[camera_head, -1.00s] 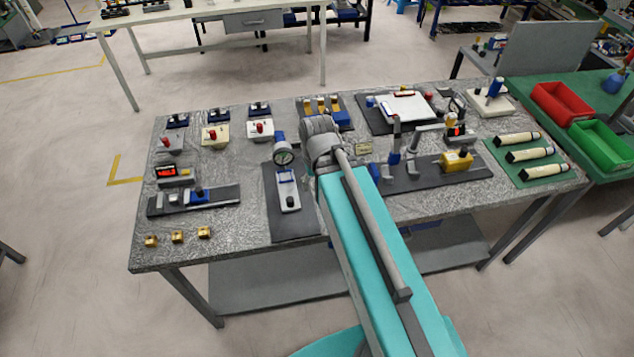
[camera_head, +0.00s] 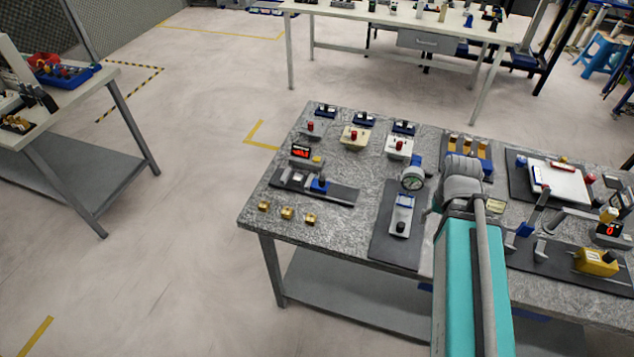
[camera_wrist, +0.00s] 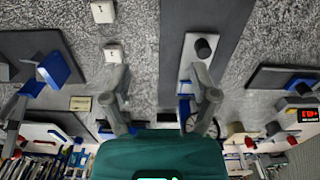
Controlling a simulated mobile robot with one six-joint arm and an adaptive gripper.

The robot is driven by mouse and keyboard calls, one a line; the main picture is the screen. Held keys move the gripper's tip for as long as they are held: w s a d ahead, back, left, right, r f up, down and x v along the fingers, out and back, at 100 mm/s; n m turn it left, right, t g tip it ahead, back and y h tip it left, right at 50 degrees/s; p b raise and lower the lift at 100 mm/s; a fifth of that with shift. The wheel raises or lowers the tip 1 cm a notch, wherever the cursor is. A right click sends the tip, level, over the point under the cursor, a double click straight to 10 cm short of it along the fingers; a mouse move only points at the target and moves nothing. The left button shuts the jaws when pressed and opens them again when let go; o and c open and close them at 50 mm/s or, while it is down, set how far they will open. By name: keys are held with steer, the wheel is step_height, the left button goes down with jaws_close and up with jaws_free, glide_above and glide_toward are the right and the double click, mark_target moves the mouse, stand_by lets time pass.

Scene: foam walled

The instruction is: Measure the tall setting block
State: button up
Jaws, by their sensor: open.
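In the wrist view two small pale blocks with dark marks lie on the speckled bench top, an upper block (camera_wrist: 103,12) and a lower block (camera_wrist: 113,52). I cannot tell their heights or which is the tall setting block. My gripper (camera_wrist: 160,78) is open and empty, its fingers spread above the bench. The lower block is close to the left finger. A dial gauge stand (camera_head: 401,215) with a round dial (camera_head: 413,178) stands on a dark mat; its base shows near the right finger in the wrist view (camera_wrist: 200,52). In the head view my arm hides the gripper and these blocks.
A red-lit display (camera_head: 301,151) and a slide gauge with a blue part (camera_head: 320,184) stand at the left of the bench (camera_head: 345,232). Several brass blocks (camera_head: 287,213) lie at its front left. A yellow-based instrument (camera_head: 596,262) stands right. Floor left of the bench is clear.

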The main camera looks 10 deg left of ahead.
stand_by(0.3)
steer(key=shift+c, duration=0.4)
step_height(320, 180, up, 3)
steer(key=n+p, duration=0.3)
steer(key=n, duration=1.1)
glide_above(322, 178)
steer(key=shift+s+r, duration=0.1)
step_height(322, 178, down, 14)
steer(key=b, duration=1.3)
steer(key=shift+r+b, duration=0.1)
steer(key=shift+b, duration=0.2)
